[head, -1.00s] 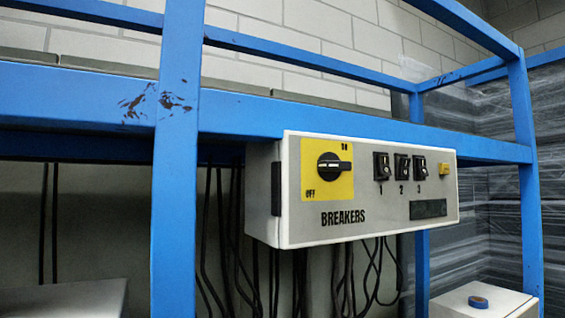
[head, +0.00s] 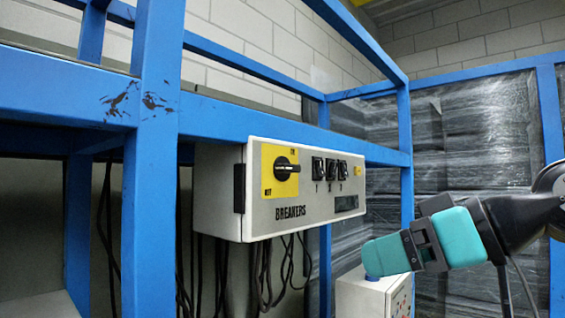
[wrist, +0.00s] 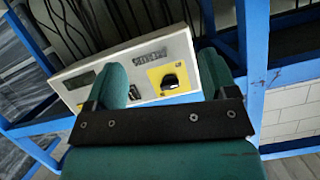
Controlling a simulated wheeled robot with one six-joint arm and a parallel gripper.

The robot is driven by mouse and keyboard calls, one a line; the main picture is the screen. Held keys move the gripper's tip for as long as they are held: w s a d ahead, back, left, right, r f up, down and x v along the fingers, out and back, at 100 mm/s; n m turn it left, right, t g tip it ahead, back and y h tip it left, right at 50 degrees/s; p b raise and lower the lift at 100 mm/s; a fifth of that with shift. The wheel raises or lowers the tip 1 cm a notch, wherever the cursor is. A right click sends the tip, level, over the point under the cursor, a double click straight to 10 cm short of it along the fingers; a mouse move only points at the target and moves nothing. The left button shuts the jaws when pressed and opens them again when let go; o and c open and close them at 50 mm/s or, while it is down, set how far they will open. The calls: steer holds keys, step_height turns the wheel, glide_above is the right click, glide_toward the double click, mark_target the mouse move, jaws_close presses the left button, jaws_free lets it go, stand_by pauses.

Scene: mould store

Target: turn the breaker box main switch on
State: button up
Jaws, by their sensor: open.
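The breaker box (head: 250,225) is a pale box on the blue frame. Its main switch (head: 284,168) is a black rotary knob on a yellow plate (head: 268,185), with ON at the top and OFF at the lower left. The knob's handle lies roughly horizontal; I cannot tell its exact setting. My gripper (head: 372,258) has teal fingers and is to the right of the box, apart from it. In the wrist view my open, empty gripper (wrist: 163,72) faces the box, with the yellow plate and main switch (wrist: 169,82) seen between the fingers.
Three small black breakers (head: 330,168) and a yellow button (head: 358,170) sit right of the main switch. A blue post (head: 151,170) stands left of the box. Black cables (head: 268,275) hang below. A white cabinet (head: 355,298) with a blue top piece stands at lower right.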

mark_target(293, 166)
step_height(293, 166, up, 11)
steer(key=w+d+n+t+y, duration=0.2)
steer(key=t+y, duration=0.1)
steer(key=shift+r+p+x, duration=0.15)
steer(key=shift+p+x, duration=2.1)
steer(key=shift+x, duration=2.1)
steer(key=shift+r+p+x, duration=0.2)
steer(key=shift+p+x, duration=2)
steer(key=shift+x, duration=2.15)
steer(key=shift+w+d, duration=0.1)
steer(key=shift+c, duration=0.3)
steer(key=shift+m, duration=0.3)
steer(key=c, duration=0.9)
